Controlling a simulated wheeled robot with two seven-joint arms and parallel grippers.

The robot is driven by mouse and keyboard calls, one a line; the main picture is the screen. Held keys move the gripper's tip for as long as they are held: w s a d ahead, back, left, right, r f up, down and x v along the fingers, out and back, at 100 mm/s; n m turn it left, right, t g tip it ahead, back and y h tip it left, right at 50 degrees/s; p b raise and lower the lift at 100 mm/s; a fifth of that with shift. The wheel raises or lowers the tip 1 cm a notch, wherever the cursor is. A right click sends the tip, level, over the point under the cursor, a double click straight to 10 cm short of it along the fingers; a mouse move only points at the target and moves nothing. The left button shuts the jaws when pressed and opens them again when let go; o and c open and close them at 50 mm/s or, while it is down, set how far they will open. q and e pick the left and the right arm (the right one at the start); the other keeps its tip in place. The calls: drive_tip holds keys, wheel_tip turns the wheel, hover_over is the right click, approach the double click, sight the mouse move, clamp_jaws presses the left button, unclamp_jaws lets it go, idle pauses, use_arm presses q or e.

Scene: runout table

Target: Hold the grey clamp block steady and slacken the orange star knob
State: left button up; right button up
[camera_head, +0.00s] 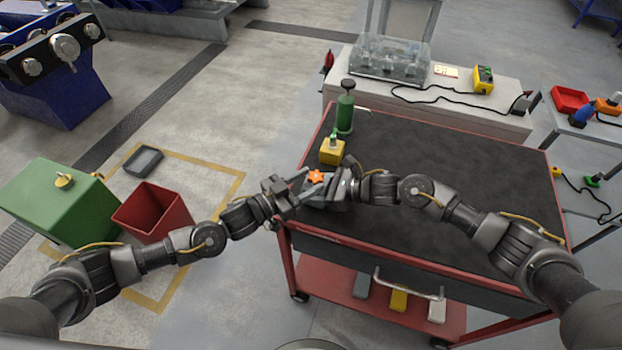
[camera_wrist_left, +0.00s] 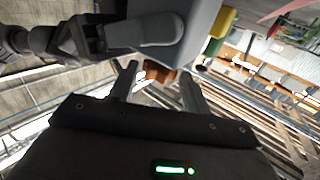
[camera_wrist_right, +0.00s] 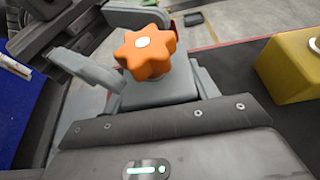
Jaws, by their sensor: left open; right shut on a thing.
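The orange star knob (camera_head: 316,176) sits on top of the grey clamp block at the left end of the cart top. In the right wrist view the knob (camera_wrist_right: 145,55) stands above the grey clamp block (camera_wrist_right: 160,90), with a right finger on either side of the block. My right gripper (camera_head: 331,188) is shut on the block. My left gripper (camera_head: 301,186) is open, its fingers pointing at the knob from the left. In the left wrist view the knob (camera_wrist_left: 158,73) shows between the left fingertips, partly hidden; I cannot tell if they touch it.
A yellow block (camera_head: 332,152) and a green hand tool or bottle (camera_head: 345,118) stand just behind the clamp block. The cart top (camera_head: 455,190) is clear to the right. A red bin (camera_head: 152,212) and a green box (camera_head: 60,205) stand on the floor at left.

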use_arm(q)
drive_tip(key=shift+w+d, duration=0.4)
drive_tip(key=shift+d, duration=0.2)
drive_tip(key=c, duration=0.7)
drive_tip(key=shift+n+t, duration=0.3)
drive_tip(key=shift+s+d+n+t+y, duration=0.1)
drive_tip(key=shift+n+t+y, duration=0.4)
drive_tip(key=shift+y, duration=0.1)
drive_tip(key=shift+s+d+n+t+y, duration=0.1)
drive_tip(key=shift+n+t+y, duration=0.3)
drive_tip(key=shift+t+y, duration=0.15)
drive_tip(key=shift+d+n+t+y, duration=0.1)
drive_tip(key=shift+n+t+y, duration=0.75)
drive_tip(key=shift+y, duration=0.45)
drive_tip(key=shift+d+n+t+y, duration=0.1)
drive_tip(key=shift+n+t+y, duration=0.6)
drive_tip(key=shift+n+y, duration=0.4)
drive_tip(key=shift+y, duration=0.25)
